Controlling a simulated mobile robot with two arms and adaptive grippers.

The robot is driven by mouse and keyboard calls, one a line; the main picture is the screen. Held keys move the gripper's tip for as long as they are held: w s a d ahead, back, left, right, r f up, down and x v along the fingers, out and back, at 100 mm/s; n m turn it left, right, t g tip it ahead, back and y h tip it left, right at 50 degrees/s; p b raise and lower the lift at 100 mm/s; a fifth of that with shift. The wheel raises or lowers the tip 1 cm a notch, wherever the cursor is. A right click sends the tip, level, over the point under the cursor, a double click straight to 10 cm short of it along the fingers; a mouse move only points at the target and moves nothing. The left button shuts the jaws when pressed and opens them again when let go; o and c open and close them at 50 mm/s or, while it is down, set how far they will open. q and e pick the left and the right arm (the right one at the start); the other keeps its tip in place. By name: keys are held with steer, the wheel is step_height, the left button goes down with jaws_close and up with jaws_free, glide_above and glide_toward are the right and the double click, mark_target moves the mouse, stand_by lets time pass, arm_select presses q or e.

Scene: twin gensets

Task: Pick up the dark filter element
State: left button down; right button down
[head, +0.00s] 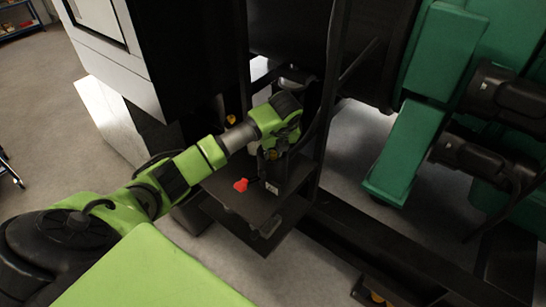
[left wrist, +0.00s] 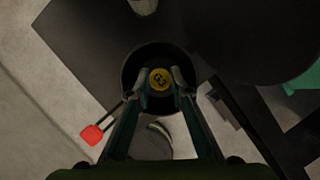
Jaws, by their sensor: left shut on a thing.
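The dark filter element (left wrist: 130,75) shows from above in the left wrist view as a round black shape. A yellow disc with a dark marking (left wrist: 160,79) sits at its middle. My left gripper (left wrist: 168,88) has its two fingers on either side of that middle and is shut on the element. In the head view my left gripper (head: 272,148) is over the dark shelf (head: 225,184), beside a black upright. The gripper and upright hide much of the element there. Whether its base touches the shelf, I cannot tell. My right gripper is not in view.
A red piece (head: 241,185) is at the shelf's left part; it also shows in the left wrist view (left wrist: 91,134). A pale cylinder (left wrist: 143,5) stands at that view's top edge. Black frame posts (head: 330,100) and green housings (head: 405,150) bound the right side.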

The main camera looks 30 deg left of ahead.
arm_select(q)
step_height(320, 180, up, 17)
steer(key=b, duration=0.3)
stand_by(0.3)
